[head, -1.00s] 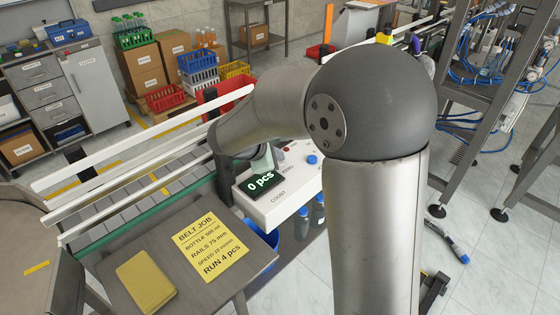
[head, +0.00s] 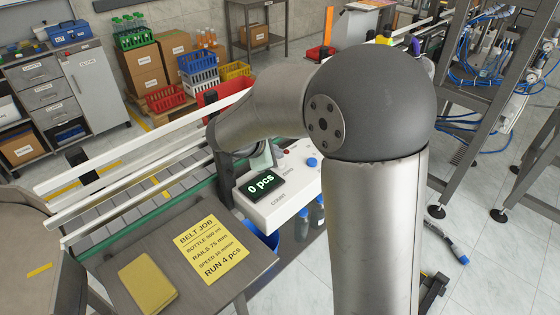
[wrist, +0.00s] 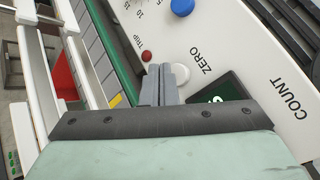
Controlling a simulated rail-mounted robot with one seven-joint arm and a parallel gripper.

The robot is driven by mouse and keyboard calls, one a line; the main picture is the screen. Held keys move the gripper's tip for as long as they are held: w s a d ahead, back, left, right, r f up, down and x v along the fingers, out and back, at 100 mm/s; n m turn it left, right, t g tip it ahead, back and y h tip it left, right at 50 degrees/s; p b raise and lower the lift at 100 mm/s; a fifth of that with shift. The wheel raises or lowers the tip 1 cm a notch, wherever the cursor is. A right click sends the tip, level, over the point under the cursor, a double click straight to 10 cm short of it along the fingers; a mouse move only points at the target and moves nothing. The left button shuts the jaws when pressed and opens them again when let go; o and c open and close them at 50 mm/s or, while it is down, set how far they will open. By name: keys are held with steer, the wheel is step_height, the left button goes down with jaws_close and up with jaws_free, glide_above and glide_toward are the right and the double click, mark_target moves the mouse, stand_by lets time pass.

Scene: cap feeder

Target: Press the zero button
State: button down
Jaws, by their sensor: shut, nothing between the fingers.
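The white counter box (head: 285,195) carries a dark display (head: 261,184) reading "0 pcs". In the wrist view a pale round button (wrist: 181,73) sits beside the ZERO label, partly hidden behind the fingers. My gripper (wrist: 166,72) is shut and empty, its fingertips over the panel right by this button. I cannot tell whether they touch it. In the head view my arm hides the button and most of the gripper. The display (wrist: 215,95) is partly covered by my gripper in the wrist view.
A small red TRIP button (wrist: 147,55) lies close to the left of the fingertips. A blue knob (wrist: 182,7) is farther off on the panel. The conveyor with white rails (head: 130,165) runs along the box. A yellow job note (head: 211,250) lies on the side table.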

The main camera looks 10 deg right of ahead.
steer(key=shift+a+r, duration=0.1)
steer(key=shift+r, duration=0.05)
step_height(320, 180, up, 5)
steer(key=p, duration=0.3)
steer(key=shift+p, duration=0.35)
steer(key=shift+f, duration=0.2)
stand_by(0.3)
steer(key=s+f+m+g+y, duration=0.3)
steer(key=s+m, duration=1.3)
steer(key=s, duration=1.2)
steer(key=d+g+y, duration=0.1)
steer(key=g+y, duration=0.1)
steer(key=y, duration=0.2)
steer(key=shift+s+f, duration=0.2)
steer(key=shift+s, duration=0.05)
